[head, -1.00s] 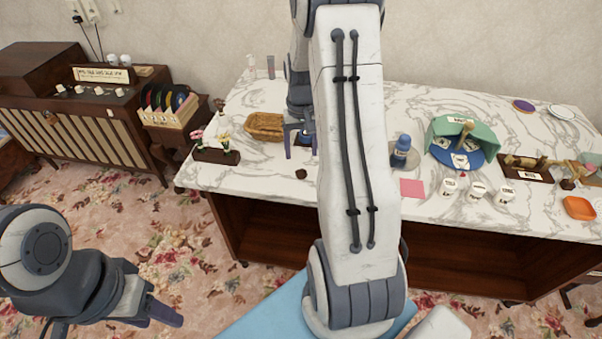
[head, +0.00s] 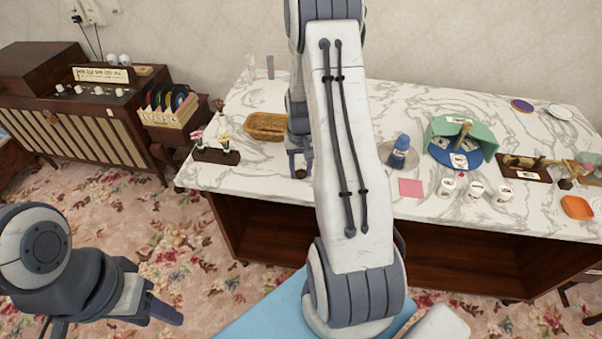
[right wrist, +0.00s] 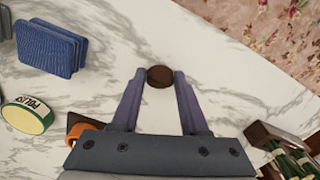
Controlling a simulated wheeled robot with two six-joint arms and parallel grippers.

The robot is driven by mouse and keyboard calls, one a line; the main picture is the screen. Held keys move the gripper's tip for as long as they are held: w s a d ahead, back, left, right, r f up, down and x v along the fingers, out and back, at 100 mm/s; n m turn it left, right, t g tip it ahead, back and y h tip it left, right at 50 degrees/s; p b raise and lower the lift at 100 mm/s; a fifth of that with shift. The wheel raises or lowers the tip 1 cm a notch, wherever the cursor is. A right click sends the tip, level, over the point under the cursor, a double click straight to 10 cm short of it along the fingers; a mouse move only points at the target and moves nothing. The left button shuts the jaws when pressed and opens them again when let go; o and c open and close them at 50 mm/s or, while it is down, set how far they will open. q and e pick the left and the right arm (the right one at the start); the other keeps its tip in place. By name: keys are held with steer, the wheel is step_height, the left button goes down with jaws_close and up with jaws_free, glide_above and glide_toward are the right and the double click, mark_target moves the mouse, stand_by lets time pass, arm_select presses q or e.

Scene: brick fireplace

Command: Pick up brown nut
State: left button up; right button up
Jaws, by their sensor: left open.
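The brown nut (head: 300,174) is a small dark round piece on the marble tabletop near its front edge, partly hidden by my right gripper. In the right wrist view the nut (right wrist: 160,76) lies between the fingertips, close to both. My right gripper (right wrist: 161,80) is open and points down around the nut; whether a finger touches it I cannot tell. In the head view my right gripper (head: 300,163) is low over the table. My left gripper (head: 165,312) is open and empty, off to the left above the carpet.
A flower planter (head: 216,156) stands left of the nut and a wicker basket (head: 266,126) behind it. A blue ribbed block (right wrist: 52,48), a polish tin (right wrist: 27,118) and an orange ring (right wrist: 85,133) lie nearby. A blue bottle (head: 401,150) stands to the right.

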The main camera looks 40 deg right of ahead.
jaws_close()
